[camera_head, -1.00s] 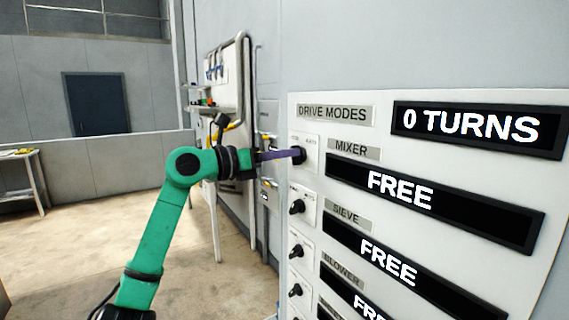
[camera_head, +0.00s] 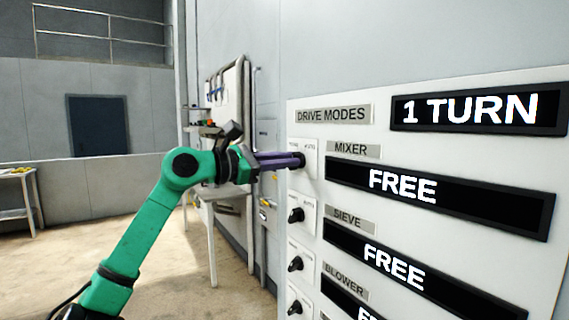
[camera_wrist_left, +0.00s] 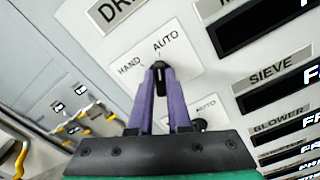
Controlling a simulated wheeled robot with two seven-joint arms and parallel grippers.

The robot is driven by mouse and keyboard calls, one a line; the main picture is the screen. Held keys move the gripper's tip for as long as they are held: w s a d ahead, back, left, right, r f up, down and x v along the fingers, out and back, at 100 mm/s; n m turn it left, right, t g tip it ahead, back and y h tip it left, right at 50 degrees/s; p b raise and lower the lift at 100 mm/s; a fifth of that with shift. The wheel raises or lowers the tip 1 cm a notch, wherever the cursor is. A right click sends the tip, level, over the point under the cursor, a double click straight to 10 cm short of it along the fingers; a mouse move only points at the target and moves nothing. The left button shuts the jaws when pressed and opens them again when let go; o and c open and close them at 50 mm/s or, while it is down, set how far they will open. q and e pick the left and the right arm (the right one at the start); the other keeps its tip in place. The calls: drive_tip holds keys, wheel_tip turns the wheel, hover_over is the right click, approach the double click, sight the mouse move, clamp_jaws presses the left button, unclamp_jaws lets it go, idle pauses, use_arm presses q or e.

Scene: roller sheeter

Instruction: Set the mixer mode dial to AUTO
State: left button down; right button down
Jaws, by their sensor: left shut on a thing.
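The mixer mode dial sits on a white plate (camera_head: 310,157) at the top left of the DRIVE MODES panel (camera_head: 303,109). My left gripper (camera_head: 299,160) reaches it from the left, its two purple fingers shut on the dial's dark knob (camera_wrist_left: 158,66). In the left wrist view, the fingertips (camera_wrist_left: 159,72) close around the knob below the HAND and AUTO marks; the fingers hide part of it, and I cannot tell its exact setting. The MIXER display (camera_head: 437,198) reads FREE. The turn counter (camera_head: 478,109) reads 1 TURN. My right gripper is not in view.
Below are the SIEVE dial (camera_head: 296,215), the BLOWER dial (camera_head: 295,263) and another dial (camera_head: 295,307), close under my fingers. The SIEVE display (camera_head: 400,262) reads FREE. A white-legged stand (camera_head: 213,240) is behind my arm. Open floor lies to the left.

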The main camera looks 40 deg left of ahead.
use_arm(q)
drive_tip(key=shift+m, duration=0.3)
drive_tip(key=c, duration=0.9)
unclamp_jaws()
drive_tip(key=shift+o, duration=0.2)
drive_tip(key=b+v, duration=0.9)
drive_tip(key=v, duration=0.5)
drive_tip(key=shift+s, duration=0.2)
drive_tip(key=shift+w+a, duration=0.1)
